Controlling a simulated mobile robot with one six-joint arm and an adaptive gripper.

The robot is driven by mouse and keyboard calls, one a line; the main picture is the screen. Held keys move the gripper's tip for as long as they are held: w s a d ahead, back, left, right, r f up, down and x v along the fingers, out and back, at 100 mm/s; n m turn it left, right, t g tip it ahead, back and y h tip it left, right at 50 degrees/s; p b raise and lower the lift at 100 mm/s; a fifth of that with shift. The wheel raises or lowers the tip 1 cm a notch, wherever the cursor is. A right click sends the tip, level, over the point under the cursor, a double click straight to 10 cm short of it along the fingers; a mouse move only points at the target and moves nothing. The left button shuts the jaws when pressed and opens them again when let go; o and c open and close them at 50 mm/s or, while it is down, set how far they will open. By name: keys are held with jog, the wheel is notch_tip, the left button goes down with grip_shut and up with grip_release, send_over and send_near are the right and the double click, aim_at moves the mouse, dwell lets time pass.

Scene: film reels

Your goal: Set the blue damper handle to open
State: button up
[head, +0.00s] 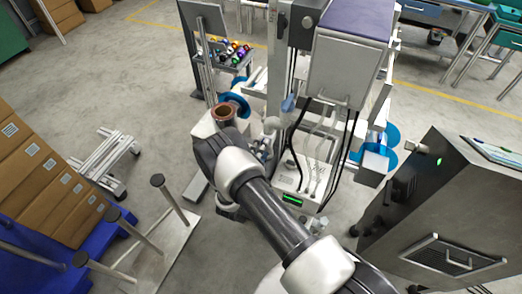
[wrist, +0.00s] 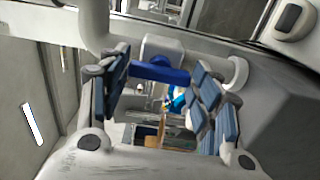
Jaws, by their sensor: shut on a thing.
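The blue damper handle (wrist: 160,73) shows in the wrist view as a short dark blue bar in front of a pale grey housing (wrist: 162,47). My gripper (wrist: 161,68) has its blue-padded fingers on either side of the bar, at its left and right ends, and is shut on it. The bar lies nearly level across the picture. No open or closed marking can be read. In the head view my arm reaches to the machine in the middle, and the fingers cannot be made out there. A small light blue part (head: 288,103) shows on that machine; I cannot tell if it is the handle.
A steel cabinet (head: 440,215) stands at the right. Cardboard boxes (head: 35,175) on a blue base and a post stand (head: 165,245) are at the left. A wheeled grey frame (head: 105,160) stands on the floor. Bare floor shows between these and the machine.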

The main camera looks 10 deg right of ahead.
jog(key=o, duration=1.1)
jog(key=shift+c, duration=0.2)
jog(key=v, duration=1.2)
jog(key=shift+r, duration=0.1)
